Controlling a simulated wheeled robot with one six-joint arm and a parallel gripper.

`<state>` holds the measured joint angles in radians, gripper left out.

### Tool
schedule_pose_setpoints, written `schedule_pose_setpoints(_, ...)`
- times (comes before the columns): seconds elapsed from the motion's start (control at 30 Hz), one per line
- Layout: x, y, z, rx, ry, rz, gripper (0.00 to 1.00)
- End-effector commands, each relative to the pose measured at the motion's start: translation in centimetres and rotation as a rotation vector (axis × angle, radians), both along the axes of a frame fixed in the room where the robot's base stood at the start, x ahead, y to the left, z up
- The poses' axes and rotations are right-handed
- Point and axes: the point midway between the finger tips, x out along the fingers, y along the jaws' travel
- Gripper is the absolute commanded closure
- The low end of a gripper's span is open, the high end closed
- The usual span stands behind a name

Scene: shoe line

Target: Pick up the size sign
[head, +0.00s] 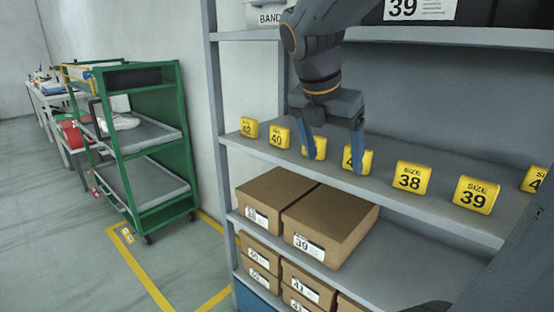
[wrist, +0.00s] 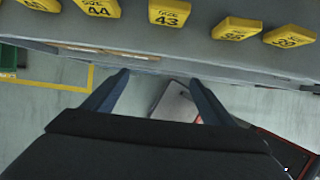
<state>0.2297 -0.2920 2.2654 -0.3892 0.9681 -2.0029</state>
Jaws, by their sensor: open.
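Several yellow size signs stand in a row on the grey shelf (head: 400,205): a 42 sign (head: 249,127), a 40 sign (head: 279,134), a 38 sign (head: 412,177), a 39 sign (head: 475,195) and a partly cut-off sign (head: 535,179). My gripper (head: 335,162) is open and empty in front of the row. Its fingers partly cover two signs, one (head: 320,147) behind the left finger and one (head: 349,161) behind the right. In the wrist view, the 44 sign (wrist: 98,8) and 43 sign (wrist: 168,13) lie beyond the open fingertips, apart from them.
Brown shoe boxes (head: 330,222) fill part of the shelf below, with more boxes (head: 305,285) under it. A green cart (head: 160,150) stands at the left, with open floor (head: 60,240) in front.

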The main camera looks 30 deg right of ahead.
Motion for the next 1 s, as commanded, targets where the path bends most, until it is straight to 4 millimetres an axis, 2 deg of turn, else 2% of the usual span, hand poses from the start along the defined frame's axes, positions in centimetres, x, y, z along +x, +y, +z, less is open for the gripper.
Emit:
schedule_pose_setpoints(0.2, 1.5, -4.1, -0.1, 0.001, 0.003, -0.008, 0.22)
schedule_pose_setpoints(0.4, 2.9, -7.3, -0.1, 0.003, 0.002, -0.007, 0.22)
schedule_pose_setpoints(0.73, 3.9, -9.7, -0.1, 0.002, 0.001, -0.005, 0.22)
schedule_pose_setpoints(1.0, 4.5, -11.1, -3.9, 0.003, 0.001, -0.004, 0.22)
